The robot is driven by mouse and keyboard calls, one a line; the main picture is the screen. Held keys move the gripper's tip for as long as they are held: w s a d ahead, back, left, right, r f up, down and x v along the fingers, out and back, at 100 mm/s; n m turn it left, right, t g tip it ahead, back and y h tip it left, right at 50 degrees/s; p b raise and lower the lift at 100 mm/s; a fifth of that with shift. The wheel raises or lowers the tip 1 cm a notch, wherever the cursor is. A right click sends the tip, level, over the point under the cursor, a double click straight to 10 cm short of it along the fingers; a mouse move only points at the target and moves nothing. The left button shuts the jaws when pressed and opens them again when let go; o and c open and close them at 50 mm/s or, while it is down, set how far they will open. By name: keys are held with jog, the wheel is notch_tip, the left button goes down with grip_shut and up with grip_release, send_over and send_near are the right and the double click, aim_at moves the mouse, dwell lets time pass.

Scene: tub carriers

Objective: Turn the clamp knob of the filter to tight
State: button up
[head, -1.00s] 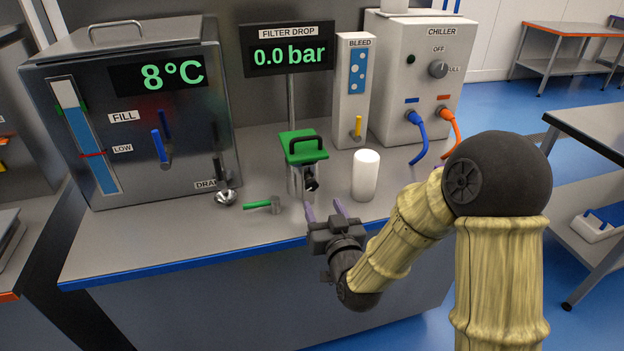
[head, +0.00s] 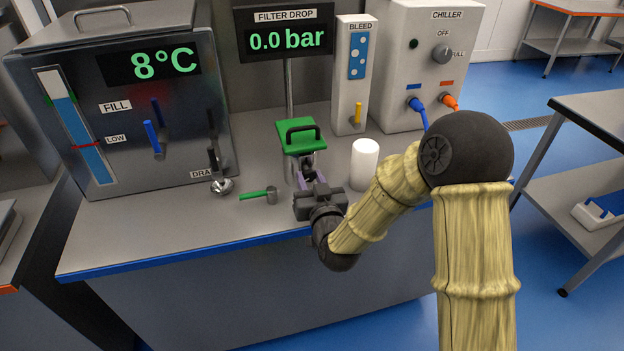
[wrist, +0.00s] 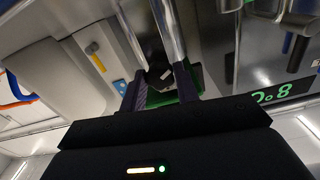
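The filter (head: 290,168) stands on the bench, a metal canister with a green lid (head: 293,142) and black handle. Its dark clamp knob (wrist: 157,76), with a pale mark, shows between my fingers in the wrist view. In the head view the knob is mostly hidden by my fingers. My gripper (head: 309,178) is at the front of the filter, its purple fingers pointing at it. In the wrist view the fingers (wrist: 160,86) stand apart, one on each side of the knob, with no clear contact.
A white cylinder (head: 364,165) stands close right of the filter. The filter drop display (head: 287,38) reads 0.0 bar. The bleed panel (head: 350,95) and chiller (head: 412,100) stand behind right.

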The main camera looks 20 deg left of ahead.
jog(key=shift+c, duration=0.6)
